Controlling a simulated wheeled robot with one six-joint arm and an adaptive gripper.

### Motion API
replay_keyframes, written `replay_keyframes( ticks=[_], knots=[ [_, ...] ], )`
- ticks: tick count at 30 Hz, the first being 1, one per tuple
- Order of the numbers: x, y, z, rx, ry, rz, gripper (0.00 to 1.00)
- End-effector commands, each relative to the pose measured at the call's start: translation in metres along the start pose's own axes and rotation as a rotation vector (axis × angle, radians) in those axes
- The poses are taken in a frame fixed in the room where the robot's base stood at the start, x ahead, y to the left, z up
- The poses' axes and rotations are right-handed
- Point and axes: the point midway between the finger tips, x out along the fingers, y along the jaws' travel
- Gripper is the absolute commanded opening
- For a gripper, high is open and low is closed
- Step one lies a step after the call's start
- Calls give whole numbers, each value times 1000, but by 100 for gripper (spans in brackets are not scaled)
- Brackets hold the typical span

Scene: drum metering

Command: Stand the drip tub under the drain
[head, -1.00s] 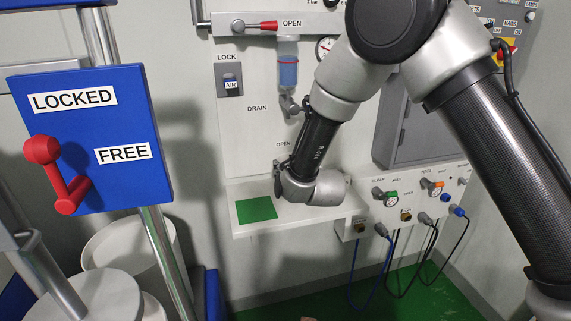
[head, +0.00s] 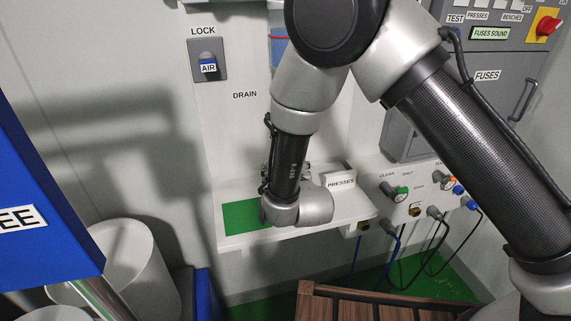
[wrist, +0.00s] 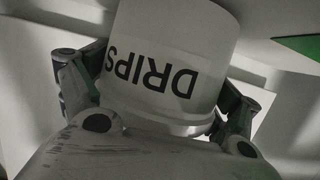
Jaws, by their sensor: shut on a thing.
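The white drip tub (wrist: 175,60), marked DRIPS, fills the middle of the wrist view, its lettering upside down there. My gripper (wrist: 160,100) is shut on it, with one finger on each side. In the head view my own wrist hides the tub and the fingers, over the white shelf (head: 240,241). I cannot tell whether the tub touches the shelf. The DRAIN label (head: 245,95) shows on the white panel above. The drain itself is hidden behind my arm, below a partly seen blue bowl (head: 277,48).
A green patch (head: 232,218) lies on the shelf left of my wrist. A PRESSES block (head: 340,183) stands at the shelf's right. Connectors with hoses (head: 433,212) hang at right. A slatted wooden thing (head: 350,308) is at the bottom, a white drum (head: 130,262) at left.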

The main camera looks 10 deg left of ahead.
Motion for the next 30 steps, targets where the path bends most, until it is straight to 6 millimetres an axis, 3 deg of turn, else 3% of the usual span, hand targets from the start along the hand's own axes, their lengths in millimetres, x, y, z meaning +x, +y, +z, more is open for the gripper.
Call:
replay_keyframes(
  ticks=[13, 14, 15, 27, 30],
  knots=[
    [-3, -2, 8, 0, -2, 0, 59],
    [-3, -2, 7, 0, -2, 0, 95],
    [-3, -2, 7, 0, -2, 0, 100],
    [-4, -2, 4, 0, -1, 0, 100],
    [-14, -3, 4, -1, -2, -3, 100]
  ],
)
